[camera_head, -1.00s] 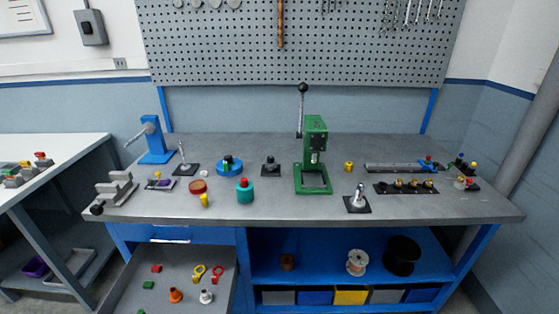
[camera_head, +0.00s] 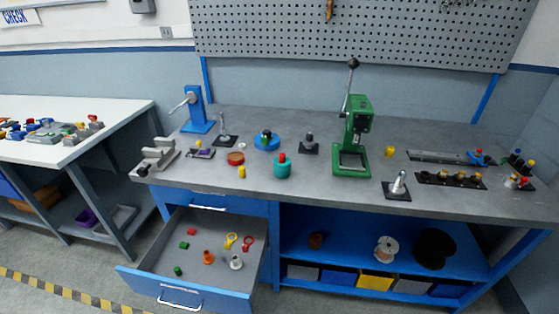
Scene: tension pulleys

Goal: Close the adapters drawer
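The open drawer (camera_head: 150,282) juts out of the blue workbench at the lower left, pulled well forward. Its blue front carries a pale bar handle (camera_head: 180,303) near the bottom edge of the picture. On its grey floor lie small parts: an orange adapter (camera_head: 208,257), a white adapter (camera_head: 236,262), a yellow ring piece (camera_head: 231,240), a red ring piece (camera_head: 248,242) and several red and green blocks. A closed drawer front (camera_head: 230,205) with its own handle sits just above it. Neither of my grippers shows in the head view.
The grey worktop (camera_head: 330,185) holds a green press (camera_head: 358,130), a blue stand (camera_head: 195,110) and small fixtures. A shelf with spools (camera_head: 386,249) and bins is right of the drawer. A white table (camera_head: 110,115) stands left. Floor in front of the drawer's left side is clear.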

